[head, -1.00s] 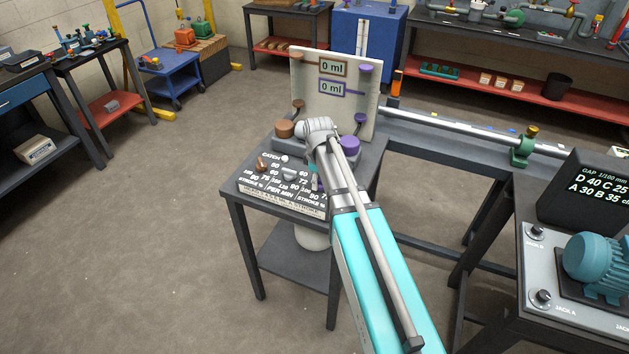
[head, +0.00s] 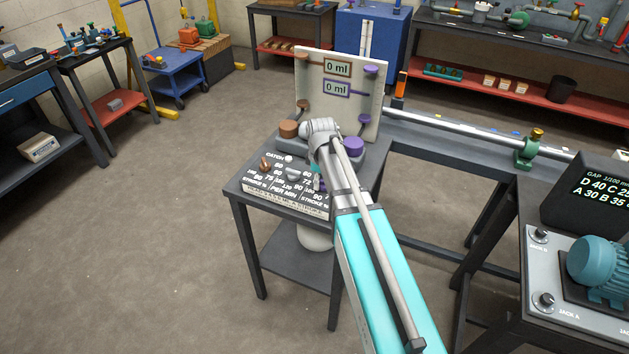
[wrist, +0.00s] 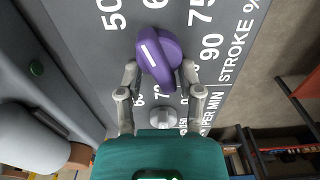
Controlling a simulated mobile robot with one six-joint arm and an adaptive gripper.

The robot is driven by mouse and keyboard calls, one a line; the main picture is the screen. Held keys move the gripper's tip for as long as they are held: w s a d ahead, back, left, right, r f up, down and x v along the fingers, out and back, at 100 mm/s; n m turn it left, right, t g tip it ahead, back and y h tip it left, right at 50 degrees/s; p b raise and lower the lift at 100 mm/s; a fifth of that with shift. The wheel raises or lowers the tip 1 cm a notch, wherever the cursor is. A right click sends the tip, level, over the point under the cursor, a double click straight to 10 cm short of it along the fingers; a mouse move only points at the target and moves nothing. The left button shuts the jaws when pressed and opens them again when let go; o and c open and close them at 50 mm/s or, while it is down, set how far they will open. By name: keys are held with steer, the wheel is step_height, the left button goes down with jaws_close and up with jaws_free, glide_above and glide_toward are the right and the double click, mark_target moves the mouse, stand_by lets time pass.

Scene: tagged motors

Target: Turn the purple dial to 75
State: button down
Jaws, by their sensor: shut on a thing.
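The purple dial (wrist: 168,50) is in the upper middle of the wrist view, on a dark panel with white numbers. 50, 75, 90 and "STROKE %" are printed around it, with one number partly covered. A white line lies slantwise on the dial's raised grip; I cannot tell its exact reading. My gripper (wrist: 159,70) is shut on the dial, one finger on each side.
A grey knob (wrist: 163,118) stands close below the dial in the wrist view. A brown dial (head: 265,163) is at the panel's left. Behind stands an upright board (head: 312,90) with two "0 ml" displays and brown and purple parts.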

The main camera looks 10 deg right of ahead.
steer(key=shift+s+d, duration=0.35)
steer(key=shift+d, duration=0.05)
steer(key=c, duration=0.7)
jaws_free()
steer(key=o, duration=0.5)
steer(key=shift+d, duration=0.15)
steer(key=shift+c, duration=0.2)
steer(key=shift+o, duration=0.3)
steer(key=shift+w, duration=0.1)
steer(key=shift+a, duration=0.2)
